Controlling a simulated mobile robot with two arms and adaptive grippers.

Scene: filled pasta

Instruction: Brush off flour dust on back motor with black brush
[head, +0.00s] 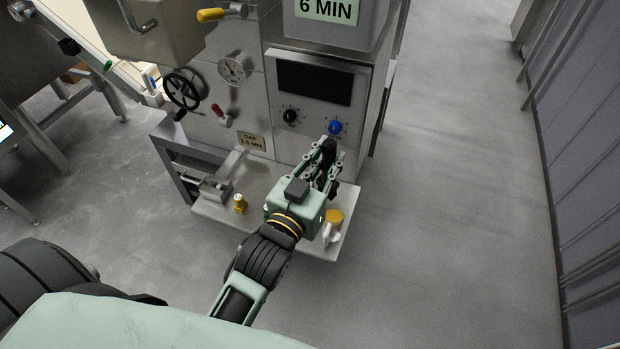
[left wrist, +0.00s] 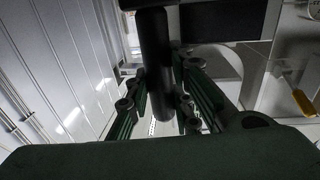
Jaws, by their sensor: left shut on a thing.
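My left gripper (head: 327,160) is in front of the machine's control panel, over the right part of the shelf. It is shut on a black, rod-like thing, which looks like the handle of the black brush (head: 328,150). In the left wrist view the black handle (left wrist: 155,65) stands upright between the fingers. Its bristles cannot be made out. I cannot identify the back motor or any flour dust on it in these views. My right gripper is not in view.
The steel machine (head: 260,90) has a dark display (head: 314,84), a blue knob (head: 335,127) close to the gripper and a black handwheel (head: 182,90). Small yellow-topped items stand on its front shelf (head: 212,213). Open floor (head: 450,180) lies to the right.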

